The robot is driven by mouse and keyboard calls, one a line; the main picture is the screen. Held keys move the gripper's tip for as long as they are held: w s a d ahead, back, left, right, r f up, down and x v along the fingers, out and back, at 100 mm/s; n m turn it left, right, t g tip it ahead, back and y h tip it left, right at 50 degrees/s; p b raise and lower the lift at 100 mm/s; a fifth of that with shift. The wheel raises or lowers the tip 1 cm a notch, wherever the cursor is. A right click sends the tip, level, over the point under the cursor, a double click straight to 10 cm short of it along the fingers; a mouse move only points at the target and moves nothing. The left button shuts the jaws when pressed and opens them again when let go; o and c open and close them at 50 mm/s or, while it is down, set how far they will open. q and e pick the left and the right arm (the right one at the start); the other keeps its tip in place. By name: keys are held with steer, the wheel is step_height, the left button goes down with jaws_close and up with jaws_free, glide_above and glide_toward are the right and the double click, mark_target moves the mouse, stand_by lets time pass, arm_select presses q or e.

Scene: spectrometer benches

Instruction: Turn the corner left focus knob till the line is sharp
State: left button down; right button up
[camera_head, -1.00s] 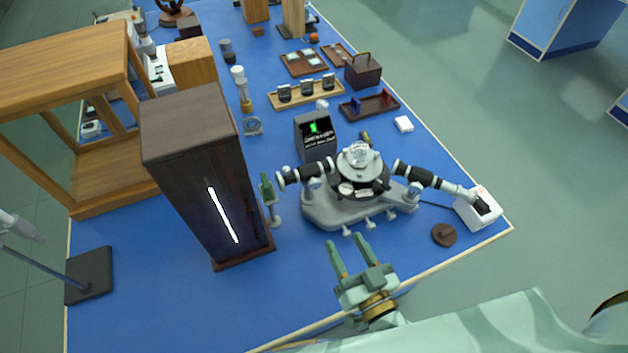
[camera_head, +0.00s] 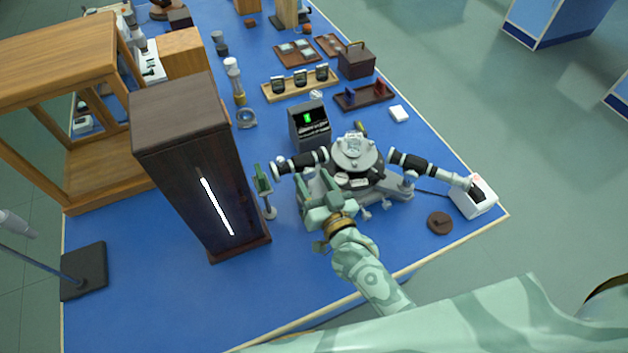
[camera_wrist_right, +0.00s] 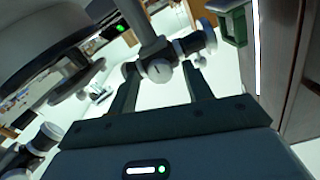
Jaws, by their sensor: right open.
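The spectrometer (camera_head: 353,160) stands on the blue bench, with a black tube (camera_head: 305,162) reaching left and another (camera_head: 412,164) reaching right. My right gripper (camera_head: 316,186) is over its left side, just below the left tube. It is open, and its fingers cover the part there. In the wrist view a pale round knob (camera_wrist_right: 160,70) under the tube sits between the spread fingertips (camera_wrist_right: 160,78), with no clear grip on it. A small black display (camera_head: 309,125) behind the spectrometer shows a green mark, too small to judge for sharpness. My left gripper is not in view.
A tall dark cabinet (camera_head: 180,150) with a bright white slit stands left of the spectrometer, with a small green stand (camera_head: 264,185) between them. A brown disc (camera_head: 440,222) and a white box (camera_head: 474,197) lie at right.

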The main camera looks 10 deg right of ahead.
steer(key=c, duration=1)
steer(key=shift+m, duration=0.4)
steer(key=shift+r+m+p, duration=0.1)
steer(key=shift+m+p, duration=0.65)
steer(key=shift+m, duration=0.25)
steer(key=m+p, duration=0.1)
steer(key=m, duration=0.2)
steer(key=shift+m, duration=0.4)
steer(key=m, duration=1)
steer(key=shift+m, duration=0.4)
